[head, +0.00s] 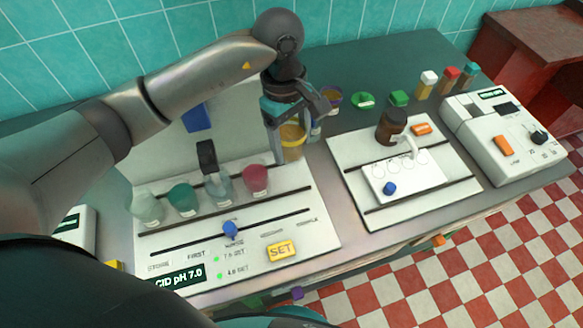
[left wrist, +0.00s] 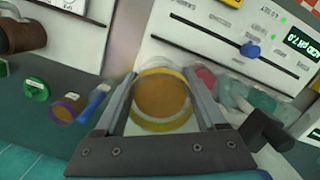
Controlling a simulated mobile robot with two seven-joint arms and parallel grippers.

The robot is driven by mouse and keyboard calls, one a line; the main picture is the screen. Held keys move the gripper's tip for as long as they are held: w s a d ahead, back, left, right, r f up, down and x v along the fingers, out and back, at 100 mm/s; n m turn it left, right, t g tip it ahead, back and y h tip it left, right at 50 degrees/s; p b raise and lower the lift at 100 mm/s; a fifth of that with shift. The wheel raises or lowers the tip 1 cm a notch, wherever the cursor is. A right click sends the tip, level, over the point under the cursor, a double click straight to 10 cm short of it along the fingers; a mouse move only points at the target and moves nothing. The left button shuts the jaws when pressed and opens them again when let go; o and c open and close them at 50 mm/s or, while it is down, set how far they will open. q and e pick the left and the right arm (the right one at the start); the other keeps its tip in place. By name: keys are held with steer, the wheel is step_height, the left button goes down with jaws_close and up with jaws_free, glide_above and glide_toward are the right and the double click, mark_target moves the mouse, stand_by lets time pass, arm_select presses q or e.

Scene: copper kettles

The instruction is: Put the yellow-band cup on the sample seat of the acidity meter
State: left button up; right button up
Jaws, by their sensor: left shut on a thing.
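The yellow-band cup (head: 292,137) holds amber liquid and looks upright between the fingers of my left gripper (head: 297,128). In the left wrist view the cup (left wrist: 163,98) sits between the two fingers (left wrist: 162,85), which are shut on it. The acidity meter (head: 235,268) is a white panel with a pH 7.0 display and a yellow SET button. The cup is at the meter's back right end, right of a pink cup (head: 255,180). I cannot tell whether it touches the panel. The sample seat is not clearly visible. My right gripper is out of view.
A teal cup (head: 184,198) and pale cups stand left on the meter, one under the dark probe holder (head: 207,157). A purple-band cup (head: 332,97) stands behind right. A white tray with a brown jar (head: 392,127) and another instrument (head: 505,140) are at right.

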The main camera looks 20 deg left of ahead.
mark_target(293, 180)
arm_select(q)
step_height(293, 180, down, 10)
steer(key=shift+r, duration=0.1)
stand_by(0.4)
steer(key=shift+b, duration=0.35)
steer(key=shift+f, duration=0.25)
steer(key=o, duration=1.5)
steer(key=shift+r, duration=0.1)
steer(key=r, duration=0.8)
steer(key=a+r, duration=0.1)
steer(key=r, duration=0.3)
steer(key=shift+w+a+r+p, duration=0.1)
steer(key=shift+w+p, duration=0.25)
steer(key=shift+w, duration=0.05)
